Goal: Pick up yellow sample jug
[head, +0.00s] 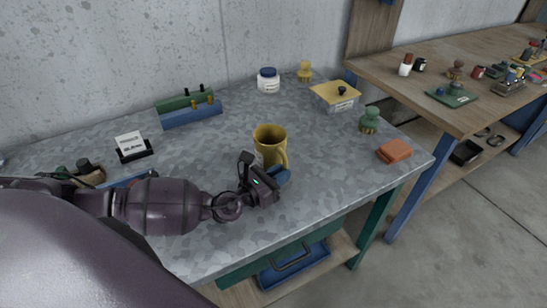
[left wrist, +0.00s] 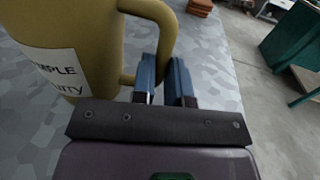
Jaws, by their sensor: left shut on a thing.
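The yellow sample jug (head: 268,140) is upright on the grey patterned table in the head view, its handle on the right side. My left gripper (head: 281,175) comes in from the left and is at the handle. In the left wrist view the jug (left wrist: 88,48) fills the upper left, with a white label partly readable as "Sample". The left gripper (left wrist: 165,78) has its blue fingers shut around the jug's handle. Whether the jug's base touches the table is hard to tell. The right gripper is not in view.
A blue and green rack (head: 192,117) and a white sign (head: 130,145) stand to the left. The table's front right is clear.

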